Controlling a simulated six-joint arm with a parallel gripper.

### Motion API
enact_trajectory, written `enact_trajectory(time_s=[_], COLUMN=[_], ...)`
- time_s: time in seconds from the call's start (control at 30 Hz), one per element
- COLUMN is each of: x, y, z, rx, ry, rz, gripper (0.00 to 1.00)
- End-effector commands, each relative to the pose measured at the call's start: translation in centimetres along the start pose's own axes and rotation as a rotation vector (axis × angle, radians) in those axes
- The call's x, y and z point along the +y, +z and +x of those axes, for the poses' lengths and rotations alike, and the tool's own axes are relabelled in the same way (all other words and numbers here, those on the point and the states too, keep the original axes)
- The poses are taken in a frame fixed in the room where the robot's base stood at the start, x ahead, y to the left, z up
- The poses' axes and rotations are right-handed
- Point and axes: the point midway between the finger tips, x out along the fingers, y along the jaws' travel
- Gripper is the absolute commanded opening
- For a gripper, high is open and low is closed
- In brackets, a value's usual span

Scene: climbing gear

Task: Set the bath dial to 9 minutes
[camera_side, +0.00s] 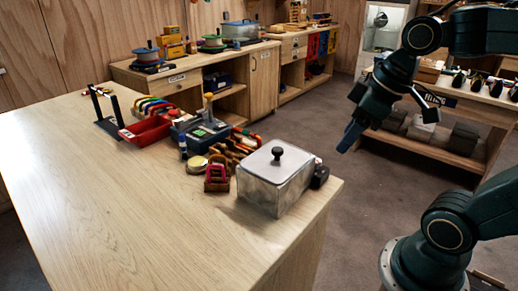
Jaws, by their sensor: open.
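A metal bath (275,185) with a flat light lid stands near the right end of the wooden bench. A black knob (278,153) rises from the middle of its lid. A small black part (320,176) sits at the bath's right side, toward my arm. No dial face or minute marks can be made out from here, so the setting cannot be read. My gripper (348,138) is open and empty. It hangs in the air to the right of the bath and above it, pointing down and left, apart from everything.
Left of the bath are several carabiners (225,158), a blue-grey device with a lever (207,130), a red tray (147,130) and a black stand (107,115). The front left of the bench (120,210) is bare. A shelf unit (450,135) stands behind my arm.

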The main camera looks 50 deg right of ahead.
Motion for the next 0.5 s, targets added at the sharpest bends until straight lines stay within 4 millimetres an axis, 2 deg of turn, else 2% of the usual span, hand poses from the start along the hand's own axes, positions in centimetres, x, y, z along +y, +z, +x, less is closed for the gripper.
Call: enact_trajectory(time_s=[0.5], x=[-1.8], y=[2.5], z=[-0.7], rx=[0.071], ry=[0.033], rz=[0.152], gripper=[0.49])
